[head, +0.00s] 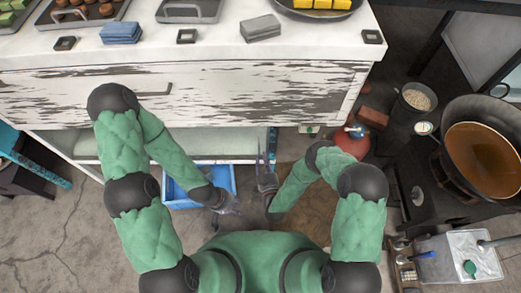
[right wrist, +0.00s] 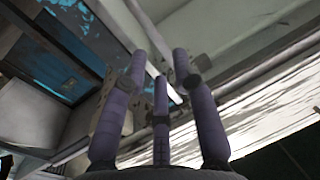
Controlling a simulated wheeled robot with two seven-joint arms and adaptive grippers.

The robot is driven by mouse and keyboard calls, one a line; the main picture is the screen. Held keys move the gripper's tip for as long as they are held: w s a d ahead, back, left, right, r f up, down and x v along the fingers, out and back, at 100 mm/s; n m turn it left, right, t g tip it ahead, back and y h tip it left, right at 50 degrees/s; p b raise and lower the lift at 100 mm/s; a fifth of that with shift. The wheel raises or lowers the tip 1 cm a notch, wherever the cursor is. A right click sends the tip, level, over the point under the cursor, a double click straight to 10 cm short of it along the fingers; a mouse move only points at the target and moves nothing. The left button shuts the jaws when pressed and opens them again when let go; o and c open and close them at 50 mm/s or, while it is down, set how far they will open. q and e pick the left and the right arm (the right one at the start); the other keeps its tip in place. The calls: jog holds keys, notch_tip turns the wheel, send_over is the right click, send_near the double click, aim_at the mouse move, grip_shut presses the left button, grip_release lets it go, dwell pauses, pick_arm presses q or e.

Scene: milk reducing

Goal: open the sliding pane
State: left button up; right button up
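I cannot pick out the sliding pane for certain. A pale panel in a dark frame (head: 478,40) stands at the upper right of the head view, cut off by the picture's edge. My right gripper (head: 266,165) is in front of the white counter, far to the left of that panel. Its purple fingers (right wrist: 162,62) stand apart in the right wrist view, with nothing between them. My left gripper (head: 230,203) is low, over the blue crate's right side. Its fingers are too small to tell their opening. No gripper touches a panel.
The worn white counter (head: 220,95) runs across the front, with trays and blue cloths (head: 122,33) on top. A blue crate (head: 178,190) is on the floor below. A red gas bottle (head: 352,143) and a large brown-filled pan (head: 482,158) stand at the right.

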jog(key=shift+w+a+b, duration=0.2)
jog(key=shift+w, duration=0.65)
jog(key=shift+w+a+b, duration=0.15)
jog(key=shift+w+b, duration=0.05)
jog(key=shift+w, duration=0.7)
jog(key=shift+w+a+b, duration=0.2)
jog(key=shift+w, duration=0.65)
jog(key=shift+c, duration=0.2)
grip_shut()
